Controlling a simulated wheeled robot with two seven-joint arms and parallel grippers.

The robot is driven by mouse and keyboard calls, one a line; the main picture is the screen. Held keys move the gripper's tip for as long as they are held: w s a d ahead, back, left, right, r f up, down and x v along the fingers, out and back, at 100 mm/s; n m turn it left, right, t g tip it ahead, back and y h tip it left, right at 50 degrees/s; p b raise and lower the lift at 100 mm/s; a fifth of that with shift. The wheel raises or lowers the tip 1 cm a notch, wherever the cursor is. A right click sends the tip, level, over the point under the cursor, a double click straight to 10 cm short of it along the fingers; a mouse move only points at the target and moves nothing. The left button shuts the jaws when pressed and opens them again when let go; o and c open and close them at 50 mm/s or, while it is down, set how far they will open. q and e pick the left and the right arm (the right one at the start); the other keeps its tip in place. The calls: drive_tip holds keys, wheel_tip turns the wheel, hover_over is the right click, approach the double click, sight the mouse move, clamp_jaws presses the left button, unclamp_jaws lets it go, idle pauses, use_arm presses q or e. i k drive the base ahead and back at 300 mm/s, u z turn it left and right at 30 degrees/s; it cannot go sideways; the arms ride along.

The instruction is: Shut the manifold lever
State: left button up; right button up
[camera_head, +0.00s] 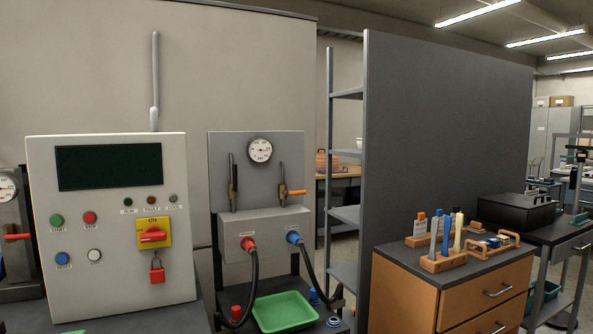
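A grey manifold panel (220,150) stands in the middle, with a round gauge (260,150) near its top. An orange lever (297,192) sticks out level to the right from the right-hand pipe fitting (283,185). The left-hand fitting (233,185) is upright, and I cannot make out a lever on it. Another orange-red lever (17,237) lies level at the far left edge, below a gauge (7,188) cut off by the picture. Neither of my grippers shows.
A white control box (110,245) with a red switch (152,236) and red padlock (157,272) stands left of the panel. Black hoses (253,285) hang before it, near a green tray (284,313). A wooden drawer cabinet (400,290) stands right.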

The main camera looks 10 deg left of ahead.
sight(235, 191)
drive_tip(key=z, duration=0.25)
drive_tip(key=i, duration=0.95)
drive_tip(key=u, duration=0.4)
